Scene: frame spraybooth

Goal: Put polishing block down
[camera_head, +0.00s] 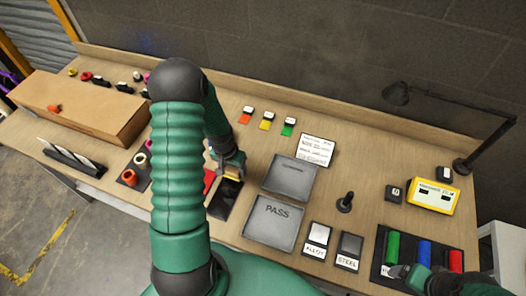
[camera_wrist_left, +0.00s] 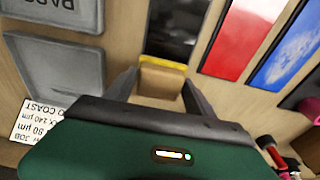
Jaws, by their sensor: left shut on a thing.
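My left gripper (camera_head: 232,165) is over the middle of the bench, just behind a black pad (camera_head: 224,200). In the left wrist view its two fingers (camera_wrist_left: 163,85) are shut on the polishing block (camera_wrist_left: 162,82), a small tan block with a yellow edge. The black pad (camera_wrist_left: 177,28) lies just beyond the block there; I cannot tell whether the block touches the bench. In the head view the block (camera_head: 232,172) is mostly hidden by the gripper. My right gripper (camera_head: 402,273) is at the lower right, by a black tray; its jaw opening is unclear.
A grey PASS tray (camera_head: 273,222) and a second grey tray (camera_head: 290,177) lie right of the pad. A red panel (camera_wrist_left: 240,40) and blue panel (camera_wrist_left: 292,48) lie beside it. The black tray (camera_head: 418,245) holds coloured cylinders. A lamp (camera_head: 465,163) stands at right.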

